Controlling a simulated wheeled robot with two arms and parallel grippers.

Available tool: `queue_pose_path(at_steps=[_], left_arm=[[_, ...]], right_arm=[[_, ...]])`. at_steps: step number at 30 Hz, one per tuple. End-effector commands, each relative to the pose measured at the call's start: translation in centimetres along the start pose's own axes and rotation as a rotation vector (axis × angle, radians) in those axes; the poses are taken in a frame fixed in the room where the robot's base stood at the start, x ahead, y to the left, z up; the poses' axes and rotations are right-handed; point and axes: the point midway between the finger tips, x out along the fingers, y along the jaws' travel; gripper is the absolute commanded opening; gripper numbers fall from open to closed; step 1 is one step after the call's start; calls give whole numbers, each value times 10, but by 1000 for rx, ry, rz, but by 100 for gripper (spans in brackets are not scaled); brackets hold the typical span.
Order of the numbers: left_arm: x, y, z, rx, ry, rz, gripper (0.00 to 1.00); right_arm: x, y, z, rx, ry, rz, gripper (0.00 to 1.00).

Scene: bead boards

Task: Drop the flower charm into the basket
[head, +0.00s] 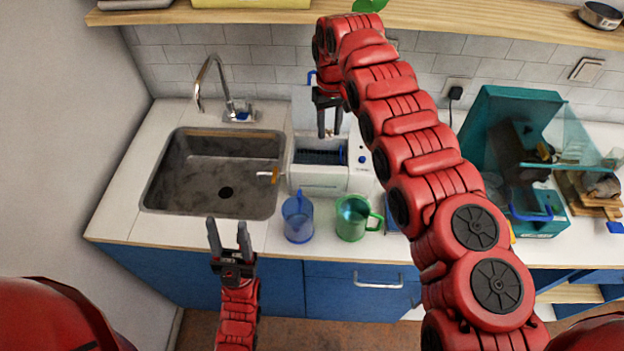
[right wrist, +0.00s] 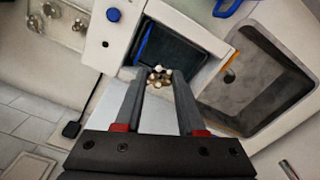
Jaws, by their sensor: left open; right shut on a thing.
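The flower charm (right wrist: 158,77), a small cluster of pale and gold beads, sits between the fingertips of my right gripper (right wrist: 158,80), which is shut on it. The dark basket (head: 320,157) sits in the appliance's open top. In the right wrist view the basket (right wrist: 178,50) shows just beyond the charm, with a blue handle (right wrist: 145,43) at its side. My left gripper (head: 230,237) is open and empty in front of the counter edge.
A sink (head: 165,190) with a faucet (head: 212,75) lies left of the appliance. A blue mug (head: 298,218) and a green mug (head: 352,218) stand in front of it. A teal box (head: 495,115) stands at right. A shelf (head: 250,16) runs above.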

Motion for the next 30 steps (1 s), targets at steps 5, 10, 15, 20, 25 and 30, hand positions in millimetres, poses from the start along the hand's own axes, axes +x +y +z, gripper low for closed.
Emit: queue_pose_path(at_steps=[5, 10, 15, 20, 25, 30], left_arm=[[-1, 0, 0, 0, 0, 0, 50], [0, 0, 0, 0, 0, 0, 50], [-1, 0, 0, 0, 0, 0, 50], [-4, 0, 1, 0, 0, 0, 50], [-4, 0, 1, 0, 0, 0, 50], [-4, 0, 1, 0, 0, 0, 50]], right_arm=[[4, -3, 1, 3, -4, 0, 0], [20, -3, 1, 3, -6, 0, 0], [43, -3, 1, 2, -4, 1, 0], [57, -3, 1, 2, -3, 0, 0], [59, -2, 1, 2, -2, 1, 0], [58, -2, 0, 2, -2, 1, 50]])
